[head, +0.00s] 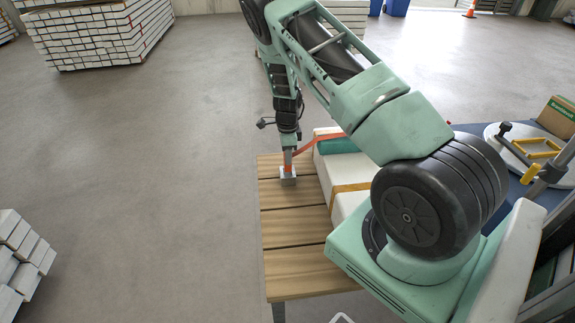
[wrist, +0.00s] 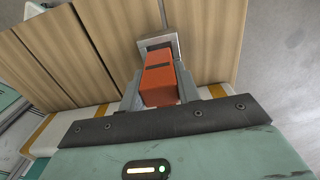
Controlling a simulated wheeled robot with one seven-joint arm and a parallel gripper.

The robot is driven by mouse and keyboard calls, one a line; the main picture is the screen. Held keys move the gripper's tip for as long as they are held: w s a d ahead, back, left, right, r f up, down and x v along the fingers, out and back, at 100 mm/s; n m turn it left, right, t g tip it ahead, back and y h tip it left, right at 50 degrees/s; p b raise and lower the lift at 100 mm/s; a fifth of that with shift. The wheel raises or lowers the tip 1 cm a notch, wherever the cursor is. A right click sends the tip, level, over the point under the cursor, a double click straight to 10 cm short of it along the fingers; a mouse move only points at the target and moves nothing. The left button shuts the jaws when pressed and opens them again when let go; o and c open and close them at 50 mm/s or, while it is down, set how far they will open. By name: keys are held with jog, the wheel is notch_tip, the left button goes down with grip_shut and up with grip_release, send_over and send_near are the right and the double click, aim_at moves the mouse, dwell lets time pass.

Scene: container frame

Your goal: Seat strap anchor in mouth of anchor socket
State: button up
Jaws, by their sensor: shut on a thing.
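My gripper (head: 288,152) points down over the wooden slatted top. In the wrist view my gripper (wrist: 161,80) is shut on the orange strap anchor (wrist: 159,84), with a grey finger on each side. The anchor socket (wrist: 146,44) is a grey metal piece on the planks, right at the anchor's far end. In the head view the socket (head: 288,181) sits directly under the gripper. The anchor's far end meets the socket's mouth; how deep it sits, I cannot tell. An orange strap (head: 318,143) runs from near the gripper to the right.
The wooden top (head: 287,222) is bare around the socket. White wrapped blocks with a yellow band (head: 350,187) lie close on its right. A blue table (head: 508,187) with a clamp fixture and a cardboard box (head: 558,117) stands farther right. Open floor lies left.

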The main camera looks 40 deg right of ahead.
jog(key=shift+f+p, duration=0.35)
jog(key=shift+f, duration=1.9)
jog(key=shift+f, duration=0.2)
jog(key=o, duration=1.1)
jog(key=shift+o, duration=0.2)
jog(key=shift+r, duration=0.1)
